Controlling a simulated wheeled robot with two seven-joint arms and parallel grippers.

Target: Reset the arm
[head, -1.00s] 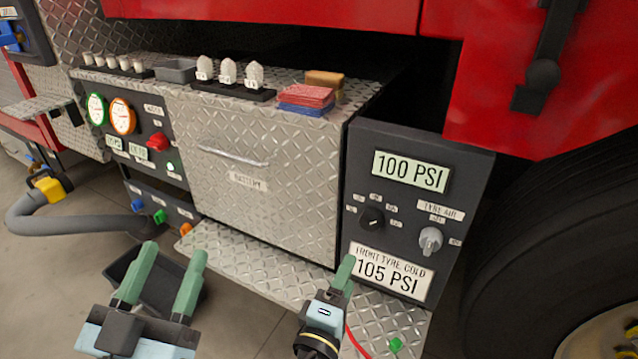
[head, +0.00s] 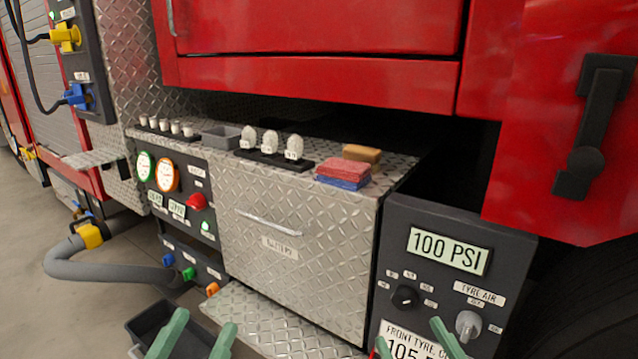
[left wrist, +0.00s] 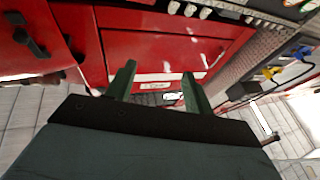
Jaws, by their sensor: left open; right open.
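My left gripper (head: 197,338) shows at the bottom of the head view, its two green fingers apart and nothing between them. In the left wrist view its fingers (left wrist: 158,88) also stand apart and empty, with red bodywork beyond them. My right gripper (head: 416,343) shows only its green fingertips at the bottom edge, apart, in front of the tyre panel (head: 446,217). The rest of both arms is out of the head view. The panel's display reads 100 PSI; the label below it is partly cut off and covered by a fingertip.
A diamond-plate cabinet (head: 293,255) stands in the middle, with a grey tray (head: 221,137), white-topped pieces (head: 270,142) and red and blue cloths (head: 342,174) on top. A dark bin (head: 160,318) lies behind my left gripper. A grey hose (head: 110,270) runs at the left above open floor.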

